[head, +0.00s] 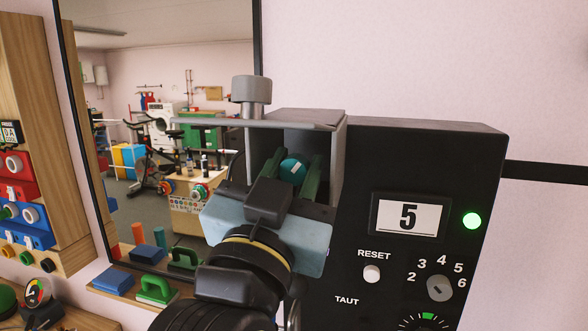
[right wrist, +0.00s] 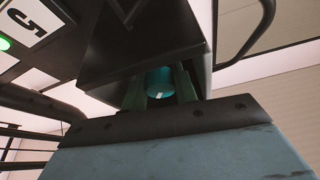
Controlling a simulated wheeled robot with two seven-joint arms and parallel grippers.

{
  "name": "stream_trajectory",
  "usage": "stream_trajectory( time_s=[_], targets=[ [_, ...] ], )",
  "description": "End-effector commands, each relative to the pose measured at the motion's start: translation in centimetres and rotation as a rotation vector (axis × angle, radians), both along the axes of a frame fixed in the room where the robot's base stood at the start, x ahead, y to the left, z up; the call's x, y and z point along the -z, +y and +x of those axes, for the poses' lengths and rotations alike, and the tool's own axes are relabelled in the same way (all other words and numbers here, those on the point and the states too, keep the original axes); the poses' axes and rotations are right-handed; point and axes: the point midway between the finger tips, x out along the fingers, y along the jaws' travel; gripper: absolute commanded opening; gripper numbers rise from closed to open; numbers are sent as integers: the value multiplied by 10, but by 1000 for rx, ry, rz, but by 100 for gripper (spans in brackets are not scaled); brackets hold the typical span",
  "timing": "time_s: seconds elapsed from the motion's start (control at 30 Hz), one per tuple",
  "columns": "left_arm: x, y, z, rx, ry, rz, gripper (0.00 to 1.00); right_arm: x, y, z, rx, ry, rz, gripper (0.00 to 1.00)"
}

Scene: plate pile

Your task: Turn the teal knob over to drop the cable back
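The teal knob (head: 292,168) has a white mark and sits inside a grey, box-like hood (head: 338,150) on the left side of a black panel. My right gripper (head: 291,170) reaches into the hood from the front, one green finger on each side of the knob. In the right wrist view the knob (right wrist: 160,83) lies between the fingers (right wrist: 161,90) with almost no gap, so they look shut on it. The knob's lower part and its mount are hidden. No cable can be made out. My left gripper is not in view.
The black panel (head: 440,160) carries a display (head: 408,216) reading 5, a lit green lamp (head: 472,221), a white RESET button (head: 372,274) and a numbered selector (head: 439,288). A grey post (head: 251,95) rises at the hood's left. Green-handled tools (head: 157,289) lie lower left.

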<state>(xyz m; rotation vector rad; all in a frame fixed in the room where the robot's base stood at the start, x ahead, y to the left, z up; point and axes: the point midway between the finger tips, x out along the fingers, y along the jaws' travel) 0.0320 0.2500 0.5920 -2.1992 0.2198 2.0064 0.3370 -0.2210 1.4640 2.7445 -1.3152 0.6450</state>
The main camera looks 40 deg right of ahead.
Motion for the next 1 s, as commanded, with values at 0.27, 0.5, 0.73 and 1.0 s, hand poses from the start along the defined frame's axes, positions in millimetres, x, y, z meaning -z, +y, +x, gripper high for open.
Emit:
stream_trajectory(
  time_s=[0.27,0.5,0.73,1.0],
  targets=[
    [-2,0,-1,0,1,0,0,0,0,0,1,-10,10,6],
    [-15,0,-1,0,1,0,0,-2,1,0,0,-86,78,6],
    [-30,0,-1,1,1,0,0,-2,1,0,2,-215,190,6],
    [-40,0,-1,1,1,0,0,-1,1,0,2,-359,312,6]
  ],
)
